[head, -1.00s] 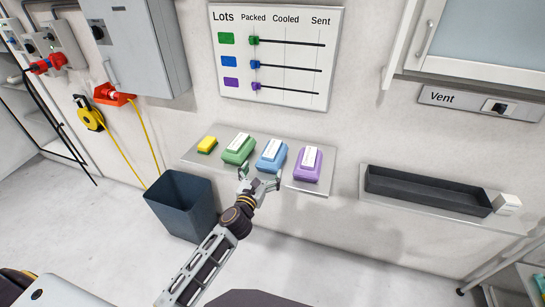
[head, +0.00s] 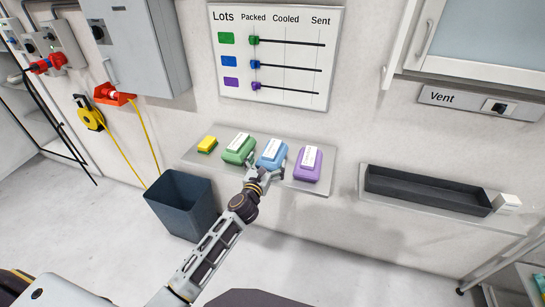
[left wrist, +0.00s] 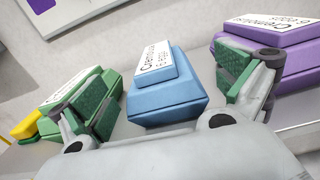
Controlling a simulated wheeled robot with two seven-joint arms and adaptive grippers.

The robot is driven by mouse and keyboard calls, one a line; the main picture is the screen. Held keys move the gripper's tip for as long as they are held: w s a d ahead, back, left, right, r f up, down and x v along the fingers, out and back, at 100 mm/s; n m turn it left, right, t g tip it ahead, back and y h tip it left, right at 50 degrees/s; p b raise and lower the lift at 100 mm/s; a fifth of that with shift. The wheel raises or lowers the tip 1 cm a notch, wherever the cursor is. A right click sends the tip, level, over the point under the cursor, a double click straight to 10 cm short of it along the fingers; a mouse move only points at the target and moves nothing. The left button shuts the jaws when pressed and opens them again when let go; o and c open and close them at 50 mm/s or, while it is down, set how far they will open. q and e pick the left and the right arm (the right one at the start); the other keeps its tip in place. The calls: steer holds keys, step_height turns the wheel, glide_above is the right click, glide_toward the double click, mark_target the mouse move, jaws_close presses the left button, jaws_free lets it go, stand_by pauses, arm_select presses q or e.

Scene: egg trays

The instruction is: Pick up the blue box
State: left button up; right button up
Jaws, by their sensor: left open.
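The blue box (head: 272,152) sits on the wall shelf between the green box (head: 238,149) and the purple box (head: 307,164). It has a white label on top. It also shows in the left wrist view (left wrist: 165,100), centred between my fingers. My left gripper (head: 267,165) is open at the near side of the blue box. In the left wrist view, one green-padded finger of the left gripper (left wrist: 168,107) is on each side of the blue box, with gaps visible. The green box is partly behind the left finger there. My right gripper is not in view.
A yellow box (head: 207,144) lies at the left end of the metal shelf (head: 190,158). A dark bin (head: 182,205) stands below on the left. A dark tray (head: 425,190) rests on another shelf to the right. A lots board (head: 275,52) hangs above.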

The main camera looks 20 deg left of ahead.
mark_target(271, 151)
arm_select(q)
steer(key=shift+w+a+r, duration=0.1)
steer(key=shift+w+a, duration=0.05)
steer(key=shift+w, duration=2.45)
steer(key=c, duration=1.4)
